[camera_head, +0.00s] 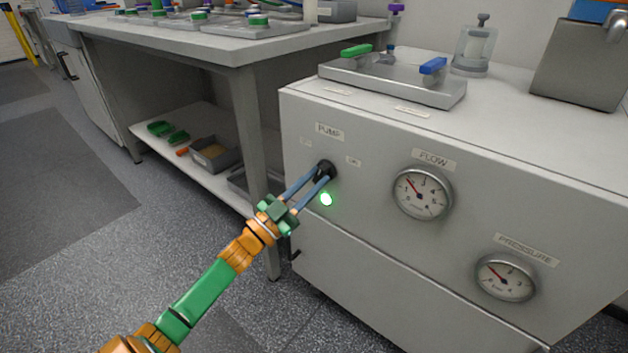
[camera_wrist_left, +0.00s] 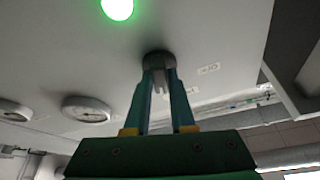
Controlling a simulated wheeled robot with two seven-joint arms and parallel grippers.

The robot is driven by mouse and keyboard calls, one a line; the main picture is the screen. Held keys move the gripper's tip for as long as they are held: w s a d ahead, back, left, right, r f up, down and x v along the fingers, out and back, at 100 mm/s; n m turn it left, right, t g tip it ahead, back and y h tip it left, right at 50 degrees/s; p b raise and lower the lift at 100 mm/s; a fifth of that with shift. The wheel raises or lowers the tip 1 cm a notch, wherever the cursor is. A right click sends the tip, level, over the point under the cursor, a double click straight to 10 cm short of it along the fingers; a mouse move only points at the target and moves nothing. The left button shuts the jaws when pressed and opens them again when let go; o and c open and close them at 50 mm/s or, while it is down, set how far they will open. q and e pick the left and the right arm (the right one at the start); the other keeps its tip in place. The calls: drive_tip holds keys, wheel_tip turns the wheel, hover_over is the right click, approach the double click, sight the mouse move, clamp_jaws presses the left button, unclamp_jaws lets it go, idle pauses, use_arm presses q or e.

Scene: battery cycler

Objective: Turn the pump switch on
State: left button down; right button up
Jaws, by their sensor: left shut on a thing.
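The pump switch (camera_head: 327,168) is a small dark knob on the front of the grey cabinet, under the PUMP label (camera_head: 330,130). My left gripper (camera_head: 322,176) reaches it from the lower left, its two blue fingers shut on the knob. In the left wrist view the switch (camera_wrist_left: 158,60) is a grey round knob with a pointer between the fingertips (camera_wrist_left: 161,78). A green lamp (camera_head: 326,199) just below the switch is lit, and it glows in the left wrist view (camera_wrist_left: 117,8). My right gripper is not in view.
The FLOW gauge (camera_head: 422,192) and PRESSURE gauge (camera_head: 505,278) are on the same panel to the right. A metal plate with green and blue handles (camera_head: 395,82) sits on the cabinet top. A workbench (camera_head: 235,50) stands to the left, with open floor (camera_head: 70,250) before it.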

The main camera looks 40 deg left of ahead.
use_arm(q)
drive_tip(key=shift+m+g+h, duration=0.3)
drive_tip(key=shift+m+h, duration=0.2)
drive_tip(key=shift+m, duration=0.6)
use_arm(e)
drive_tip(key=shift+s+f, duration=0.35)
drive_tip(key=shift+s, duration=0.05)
use_arm(q)
drive_tip(key=shift+m, duration=0.3)
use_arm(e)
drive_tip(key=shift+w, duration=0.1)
use_arm(q)
drive_tip(key=c, duration=0.8)
unclamp_jaws()
drive_tip(key=shift+o, duration=0.2)
drive_tip(key=p+v, duration=0.1)
drive_tip(key=v, duration=0.6)
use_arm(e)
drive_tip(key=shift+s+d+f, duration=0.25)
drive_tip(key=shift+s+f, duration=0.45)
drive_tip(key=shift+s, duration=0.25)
use_arm(q)
drive_tip(key=shift+a, duration=0.15)
